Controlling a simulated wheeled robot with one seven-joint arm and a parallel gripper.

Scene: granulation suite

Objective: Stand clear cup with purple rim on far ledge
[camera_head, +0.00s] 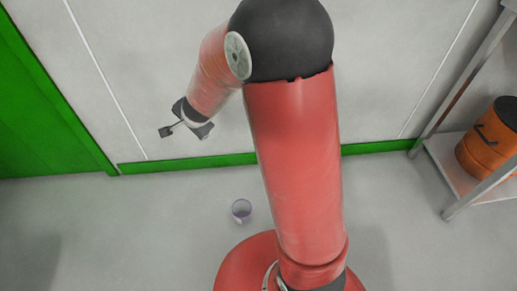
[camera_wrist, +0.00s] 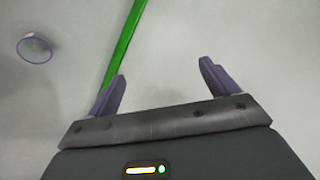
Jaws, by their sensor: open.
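A clear cup with a purple rim (camera_head: 241,210) stands on the grey floor beside the base of my arm. It also shows in the wrist view (camera_wrist: 35,48) near the upper left corner, with its purple rim as a ring. My gripper (camera_wrist: 163,69) is open, with nothing between its two purple-grey fingers. The cup lies apart from it, to the left of the left finger. In the head view, my wrist hangs to the upper left of the cup, and the fingers are hard to make out. I cannot identify the far ledge in either view.
A metal shelf rack (camera_head: 462,182) with an orange drum (camera_head: 490,138) stands at the right. A pale wall with a green base strip (camera_head: 375,147) runs behind, and a green panel (camera_head: 45,110) is at the left. The floor around the cup is clear.

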